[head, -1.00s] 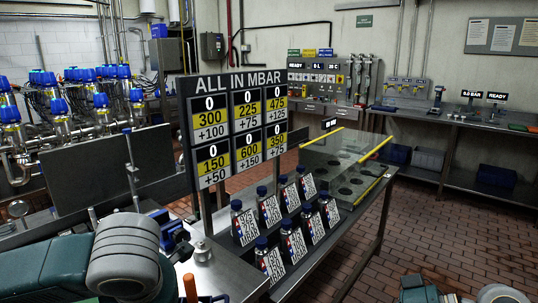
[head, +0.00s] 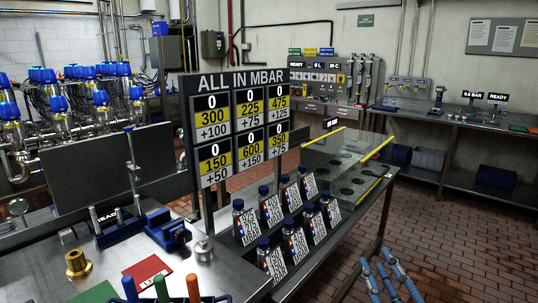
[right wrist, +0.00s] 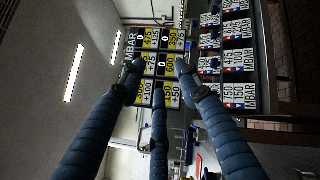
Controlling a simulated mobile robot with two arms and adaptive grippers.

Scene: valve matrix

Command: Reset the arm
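The arm shows only by its end. My right gripper (head: 379,262) is at the bottom right of the head view, with its blue fingers spread and nothing between them. In the right wrist view, the right gripper (right wrist: 158,80) has three blue fingers apart and pointing towards the pressure board (right wrist: 155,62), which stands at a distance. The board, headed "ALL IN MBAR", also shows in the head view (head: 236,78) with all its counters at 0. My left gripper is not in view.
Labelled bottles (head: 270,210) stand in rows on the middle table, beside a clear cover with yellow edges (head: 350,152). At the left, a bench holds a blue vise (head: 168,232), a brass fitting (head: 77,263) and a red mat (head: 147,270). Brick floor (head: 440,240) is free at the right.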

